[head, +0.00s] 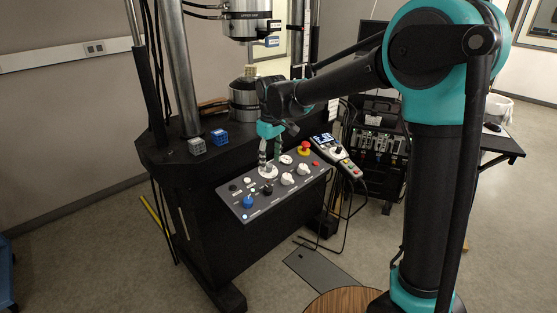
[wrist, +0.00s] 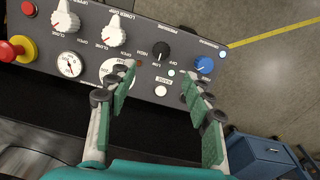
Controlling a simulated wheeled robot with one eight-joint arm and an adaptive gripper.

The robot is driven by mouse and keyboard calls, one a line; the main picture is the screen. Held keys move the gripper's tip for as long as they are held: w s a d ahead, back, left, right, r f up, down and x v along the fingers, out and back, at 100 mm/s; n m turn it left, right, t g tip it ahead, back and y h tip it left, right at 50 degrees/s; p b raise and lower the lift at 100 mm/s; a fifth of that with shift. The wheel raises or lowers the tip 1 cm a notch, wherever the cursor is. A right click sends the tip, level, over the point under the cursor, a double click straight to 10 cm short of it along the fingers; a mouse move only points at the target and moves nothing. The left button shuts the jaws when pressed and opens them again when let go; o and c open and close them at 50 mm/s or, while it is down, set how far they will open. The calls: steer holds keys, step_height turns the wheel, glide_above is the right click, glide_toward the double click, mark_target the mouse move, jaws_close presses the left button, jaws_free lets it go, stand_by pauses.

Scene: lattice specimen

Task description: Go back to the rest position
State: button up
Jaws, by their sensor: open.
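My gripper (head: 269,150) is open and empty over the control panel (head: 234,195) at the front of the testing machine. In the wrist view my gripper (wrist: 160,88) shows its two green-padded fingers spread apart above the panel (wrist: 193,32). A white dial between and behind the fingers is partly covered by the left one. A blue knob (wrist: 204,65) and a black knob (wrist: 161,51) lie beyond the fingertips. I cannot tell whether a fingertip touches the panel.
A red emergency button (head: 304,147) and a pendant (head: 336,153) are at the panel's right. A grey block (head: 197,146) and a blue block (head: 219,136) sit on the machine's black table. A steel column (head: 178,70) stands behind. Floor at the left is mostly clear.

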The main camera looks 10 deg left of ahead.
steer(key=s+d+f+m+t, duration=0.1)
steer(key=d+f+m, duration=0.15)
steer(key=d, duration=1.05)
steer(key=s+d+f+m+t, duration=0.1)
steer(key=s+d+f+m, duration=0.3)
steer(key=s+d, duration=0.4)
steer(key=s+d+f+m+t, duration=0.1)
steer(key=s+d+f+m, duration=0.4)
steer(key=s+d, duration=0.4)
steer(key=d, duration=0.6)
steer(key=shift+s+f+t, duration=0.2)
steer(key=shift+t, duration=0.1)
